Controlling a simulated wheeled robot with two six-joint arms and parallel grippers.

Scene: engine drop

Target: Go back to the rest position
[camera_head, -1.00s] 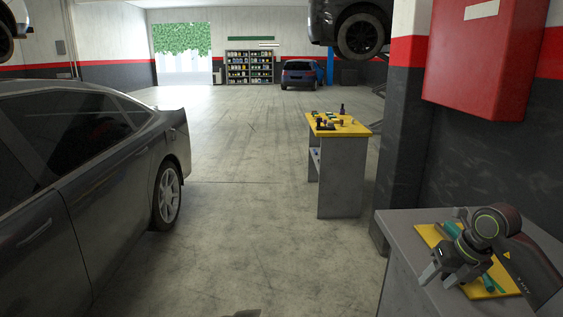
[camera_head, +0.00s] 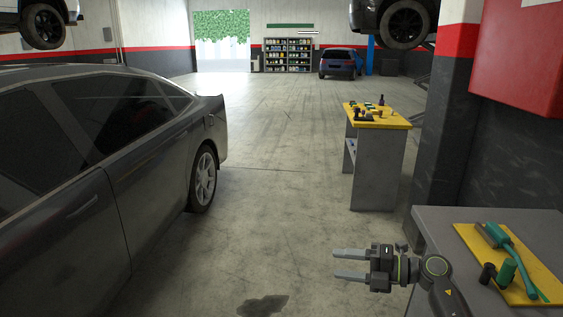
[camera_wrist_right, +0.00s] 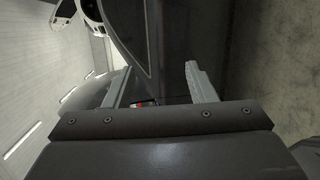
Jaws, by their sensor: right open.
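My right gripper (camera_head: 350,265) is open and empty in the head view. It points left over the open floor, just left of the near grey table (camera_head: 440,232). Its two grey fingers also show in the right wrist view (camera_wrist_right: 155,90), apart, with nothing between them but the dark car behind. My left gripper is not in view.
A yellow mat (camera_head: 475,240) on the near table holds a green tool (camera_head: 511,248) and small green and black parts. A dark car (camera_head: 110,150) stands at left. A workbench with a yellow top (camera_head: 376,117) stands ahead. An oil stain (camera_head: 262,305) marks the clear floor.

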